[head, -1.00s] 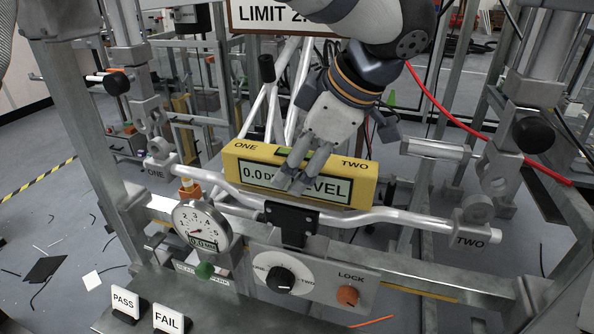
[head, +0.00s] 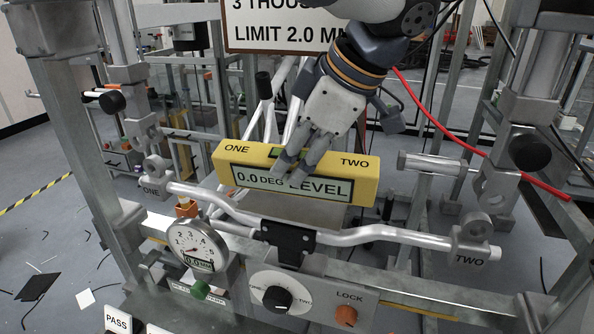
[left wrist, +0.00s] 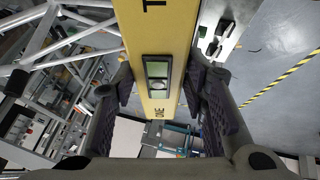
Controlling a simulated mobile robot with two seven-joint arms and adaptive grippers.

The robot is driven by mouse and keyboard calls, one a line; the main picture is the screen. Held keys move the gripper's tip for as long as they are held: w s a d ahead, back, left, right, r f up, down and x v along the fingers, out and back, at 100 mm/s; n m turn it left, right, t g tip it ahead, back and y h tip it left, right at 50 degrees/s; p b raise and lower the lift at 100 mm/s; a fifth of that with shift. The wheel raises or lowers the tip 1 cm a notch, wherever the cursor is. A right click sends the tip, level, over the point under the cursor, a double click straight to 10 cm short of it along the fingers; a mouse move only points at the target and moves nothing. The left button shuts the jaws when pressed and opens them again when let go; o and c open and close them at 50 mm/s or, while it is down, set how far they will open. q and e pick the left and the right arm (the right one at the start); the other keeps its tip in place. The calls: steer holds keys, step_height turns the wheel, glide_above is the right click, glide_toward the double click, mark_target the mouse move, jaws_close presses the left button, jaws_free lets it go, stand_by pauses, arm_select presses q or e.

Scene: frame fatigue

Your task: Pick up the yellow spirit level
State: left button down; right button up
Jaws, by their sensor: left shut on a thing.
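The yellow spirit level (head: 365,188), marked ONE, TWO and 0.0 DEG LEVEL, is held a little above the bent silver handlebar (head: 375,234) in the head view. It slopes slightly down to the right. My left gripper (head: 292,166) comes down from above and is shut on the middle of the level. In the left wrist view the level (left wrist: 160,30) runs between the two dark finger pads, with its green vial window in the middle. The fingers partly cover its display in the head view. My right gripper is in neither current view.
The handlebar sits in a black clamp (head: 287,236) between the frame's uprights. A dial gauge (head: 197,246) and a panel with a knob (head: 278,298) and an orange LOCK button (head: 346,316) are below. A red hose (head: 480,150) runs at right. A limit sign (head: 285,36) hangs behind.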

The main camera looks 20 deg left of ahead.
arm_select(q)
steer(key=s+d+r, duration=0.5)
steer(key=s+r, duration=0.4)
steer(key=s, duration=0.3)
steer(key=shift+s+d+r, duration=0.2)
steer(key=shift+s, duration=0.1)
steer(key=shift+r, duration=0.1)
